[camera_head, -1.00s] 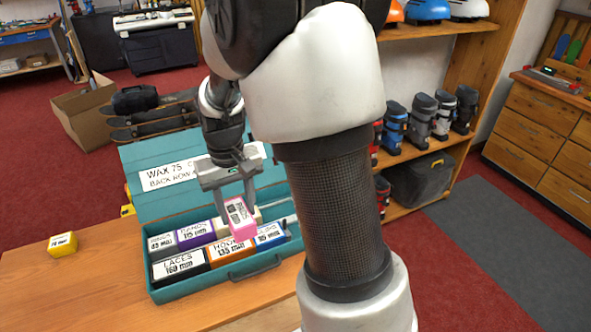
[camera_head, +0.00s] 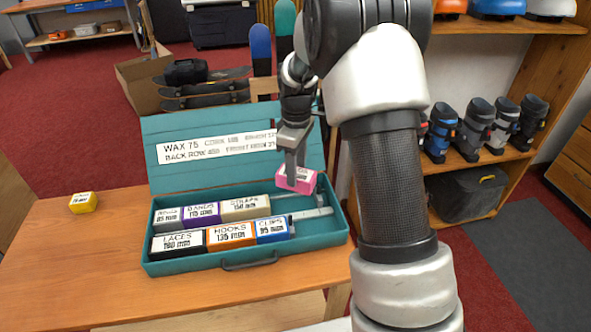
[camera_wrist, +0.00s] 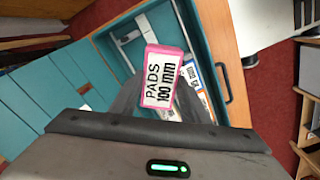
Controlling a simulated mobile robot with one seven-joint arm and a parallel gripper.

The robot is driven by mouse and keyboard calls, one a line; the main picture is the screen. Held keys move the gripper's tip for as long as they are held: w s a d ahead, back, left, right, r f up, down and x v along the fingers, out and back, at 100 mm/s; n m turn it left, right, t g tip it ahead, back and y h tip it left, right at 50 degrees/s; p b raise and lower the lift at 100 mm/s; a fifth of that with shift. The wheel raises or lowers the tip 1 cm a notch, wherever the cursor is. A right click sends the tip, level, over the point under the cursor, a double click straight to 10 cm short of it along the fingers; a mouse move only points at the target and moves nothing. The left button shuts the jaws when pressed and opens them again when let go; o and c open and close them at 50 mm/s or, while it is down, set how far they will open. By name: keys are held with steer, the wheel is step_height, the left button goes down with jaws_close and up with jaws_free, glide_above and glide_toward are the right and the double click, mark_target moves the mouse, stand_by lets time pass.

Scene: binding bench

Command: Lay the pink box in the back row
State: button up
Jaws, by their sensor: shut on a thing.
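The pink box (camera_head: 296,180), labelled PADS 100 mm, is held in my gripper (camera_head: 292,165) above the right end of the open teal case (camera_head: 215,265). In the wrist view the pink box (camera_wrist: 165,76) shows between the fingers, its white label facing the camera. The back row holds a grey box (camera_head: 168,217), a purple BANDS box (camera_head: 203,214) and a beige STRAPS box (camera_head: 245,207). The front row holds the black LACES box (camera_head: 178,245), the orange HOOKS box (camera_head: 231,235) and the blue CLIPS box (camera_head: 272,229). Bare floor and a grey bar (camera_head: 311,213) show right of these boxes.
A small yellow box (camera_head: 83,203) lies on the wooden bench (camera_head: 95,260) left of the case. The case's raised lid (camera_head: 225,160) stands behind the rows with a white label. Shelves with boots (camera_head: 476,130) stand at the right.

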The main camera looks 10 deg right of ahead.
steer(key=shift+w+f+n+b, duration=0.85)
steer(key=shift+f+n+b, duration=0.35)
steer(key=shift+f, duration=1.15)
steer(key=shift+w+f+n+b, duration=0.9)
steer(key=shift+f+n+b, duration=0.25)
steer(key=shift+f, duration=1.25)
steer(key=shift+w+f+n+b, duration=0.85)
steer(key=shift+f+n+b, duration=0.3)
steer(key=shift+f, duration=1.2)
steer(key=shift+f, duration=0.25)
steer(key=o, duration=1.2)
steer(key=shift+o, duration=0.2)
steer(key=shift+r, duration=0.1)
